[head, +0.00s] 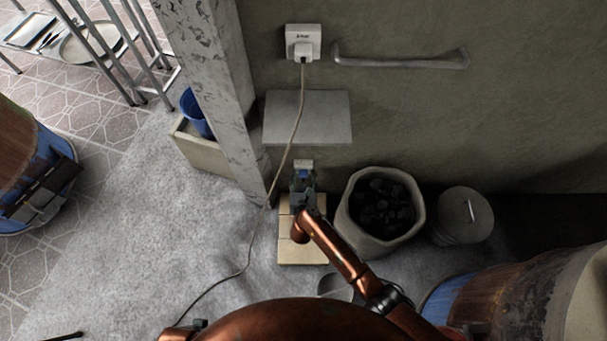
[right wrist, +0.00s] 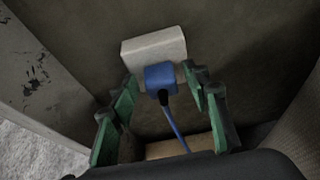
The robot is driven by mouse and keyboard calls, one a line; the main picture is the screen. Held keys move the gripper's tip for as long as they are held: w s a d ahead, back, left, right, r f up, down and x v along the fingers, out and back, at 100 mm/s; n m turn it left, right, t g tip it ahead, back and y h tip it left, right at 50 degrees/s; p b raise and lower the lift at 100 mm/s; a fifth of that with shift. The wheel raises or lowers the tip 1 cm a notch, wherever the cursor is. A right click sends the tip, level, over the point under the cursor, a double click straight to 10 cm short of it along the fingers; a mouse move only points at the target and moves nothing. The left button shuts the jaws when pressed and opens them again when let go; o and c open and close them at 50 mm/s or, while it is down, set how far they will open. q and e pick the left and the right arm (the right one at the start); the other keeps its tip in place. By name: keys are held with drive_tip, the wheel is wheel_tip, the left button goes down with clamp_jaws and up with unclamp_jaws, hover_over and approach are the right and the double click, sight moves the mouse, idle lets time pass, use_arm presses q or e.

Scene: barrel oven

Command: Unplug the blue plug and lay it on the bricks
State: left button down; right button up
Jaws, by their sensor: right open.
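The blue plug (right wrist: 160,78) sits in a white wall socket (right wrist: 154,50), and its blue cord hangs down from it. The socket (head: 304,164) also shows low on the wall in the head view, where the plug is mostly hidden by my gripper. My right gripper (head: 303,182) is in front of the socket. Its green fingers are open, one on each side of the plug, with a gap to the plug on both sides. The pale bricks (head: 303,252) lie on the floor below my right gripper. My left gripper does not show.
A stone pot of coal (head: 382,208) and a lidded bin (head: 462,215) stand right of the bricks. Above are a grey shelf (head: 308,118) and an upper socket (head: 303,42) with a white plug, whose cord runs down left of the bricks. A concrete post (head: 215,80) stands left.

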drive_tip(key=shift+c, duration=0.5)
clamp_jaws()
drive_tip(key=shift+s, duration=0.55)
drive_tip(key=shift+s+p, duration=0.5)
drive_tip(key=shift+s, duration=0.1)
drive_tip(key=shift+s+p, duration=0.65)
drive_tip(key=shift+s, duration=1.2)
